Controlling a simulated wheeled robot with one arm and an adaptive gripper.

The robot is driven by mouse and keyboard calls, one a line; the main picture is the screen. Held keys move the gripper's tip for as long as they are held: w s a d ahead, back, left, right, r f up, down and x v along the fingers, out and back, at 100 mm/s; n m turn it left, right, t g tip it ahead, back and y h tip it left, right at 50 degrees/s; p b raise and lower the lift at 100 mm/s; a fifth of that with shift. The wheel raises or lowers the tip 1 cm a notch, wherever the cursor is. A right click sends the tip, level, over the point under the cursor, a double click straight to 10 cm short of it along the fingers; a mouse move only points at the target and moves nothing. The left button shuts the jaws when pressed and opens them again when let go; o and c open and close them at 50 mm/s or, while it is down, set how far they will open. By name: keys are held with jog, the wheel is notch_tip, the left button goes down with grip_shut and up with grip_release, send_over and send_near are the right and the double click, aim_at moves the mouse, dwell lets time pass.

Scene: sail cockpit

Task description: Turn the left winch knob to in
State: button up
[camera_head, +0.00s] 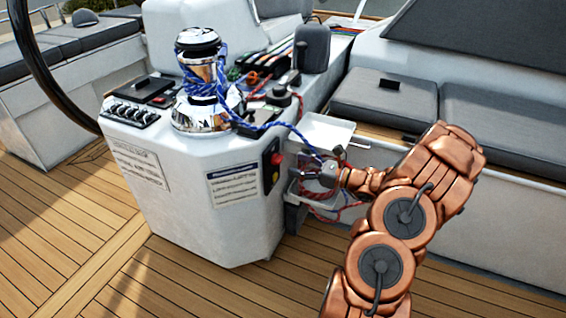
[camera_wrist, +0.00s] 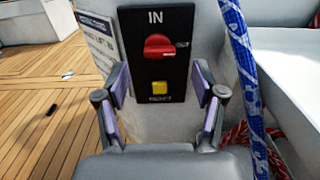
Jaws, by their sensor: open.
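The red winch knob (camera_wrist: 158,46) sits on a black panel (camera_wrist: 180,17) in the wrist view. "IN" is printed above it and "OUT" to its right. The knob's grip lies roughly sideways, and its longer end seems to point right toward "OUT". A yellow button (camera_wrist: 159,88) is below it. The knob also shows small in the head view (camera_head: 276,158), on the console's right side. My gripper (camera_wrist: 160,80) is open and empty, facing the panel. Its fingers stand left and right of the panel, apart from the knob. The head view shows my gripper (camera_head: 305,176) close to the panel.
A blue rope (camera_wrist: 243,75) hangs just right of my right finger, with red rope (camera_wrist: 262,150) beside it. The white console (camera_head: 200,220) carries a chrome winch (camera_head: 201,115). A white tray (camera_head: 325,130) sits above my gripper. Grey-cushioned seats (camera_head: 385,100) lie behind.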

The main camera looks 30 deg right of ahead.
aim_at(281, 160)
jog(key=b+x, duration=0.1)
jog(key=x, duration=0.4)
jog(key=shift+w+a, duration=0.2)
jog(key=shift+w, duration=0.05)
jog(key=c, duration=1.1)
